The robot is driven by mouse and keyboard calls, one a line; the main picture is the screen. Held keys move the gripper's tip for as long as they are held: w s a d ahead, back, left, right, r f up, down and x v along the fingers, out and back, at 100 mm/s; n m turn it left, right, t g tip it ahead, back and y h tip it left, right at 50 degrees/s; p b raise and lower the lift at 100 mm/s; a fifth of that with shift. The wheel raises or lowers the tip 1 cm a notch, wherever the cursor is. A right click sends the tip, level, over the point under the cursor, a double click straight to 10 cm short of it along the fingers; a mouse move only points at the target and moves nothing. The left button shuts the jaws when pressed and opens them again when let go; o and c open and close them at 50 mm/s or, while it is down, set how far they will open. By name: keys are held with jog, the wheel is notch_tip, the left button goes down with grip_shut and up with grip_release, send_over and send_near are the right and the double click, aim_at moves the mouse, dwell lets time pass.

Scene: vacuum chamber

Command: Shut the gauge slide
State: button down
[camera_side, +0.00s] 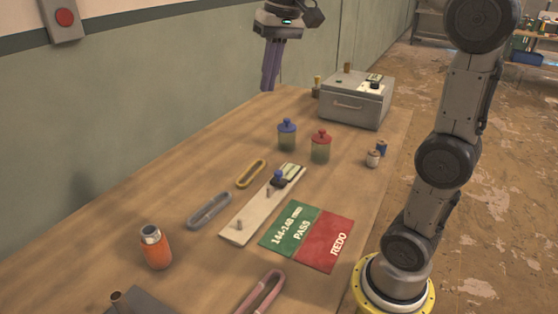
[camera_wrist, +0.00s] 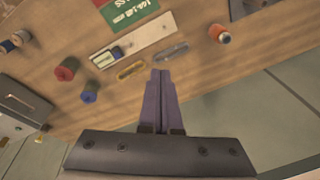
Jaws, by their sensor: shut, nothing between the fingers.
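My gripper (camera_side: 267,88) is shut and empty, raised at the table's far left edge by the wall, well apart from the gauge. Its purple fingers show together in the wrist view (camera_wrist: 161,73).
Yellow (camera_side: 251,173), grey (camera_side: 209,211) and pink (camera_side: 262,292) oblong links lie around the gauge. A green PASS and red REDO mat (camera_side: 308,236) lies to its right. Blue (camera_side: 287,135) and red-lidded (camera_side: 320,146) jars, a grey case (camera_side: 355,103) and an orange bottle (camera_side: 155,248) stand nearby.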

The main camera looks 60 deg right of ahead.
jog(key=w+d+f+m+g, duration=0.1)
jog(key=w+d+f+m, duration=0.1)
jog(key=w+d, duration=0.55)
jog(key=m+g+y, duration=0.1)
jog(key=m+g, duration=0.1)
send_over(274, 183)
jog(key=w+a, duration=0.1)
jog(key=w, duration=0.3)
notch_tip(274, 183, down, 6)
jog(key=f, duration=0.1)
jog(key=d+f+m+g+y, duration=0.1)
jog(key=d+f+m+y, duration=0.1)
jog(key=d+f, duration=1.15)
jog(key=x, duration=0.8)
jog(key=a+x, duration=0.1)
jog(key=x, duration=0.3)
jog(key=shift+r, duration=0.2)
jog(key=shift+s+a+f, duration=0.1)
jog(key=shift+s+a, duration=0.15)
jog(key=shift+a, duration=0.3)
jog(key=shift+s+a+f, duration=0.1)
jog(key=shift+s+a, duration=0.2)
jog(key=shift+a, duration=0.25)
jog(key=shift+s+a+f, duration=0.1)
jog(key=shift+s+a, duration=0.2)
jog(key=shift+a, duration=0.3)
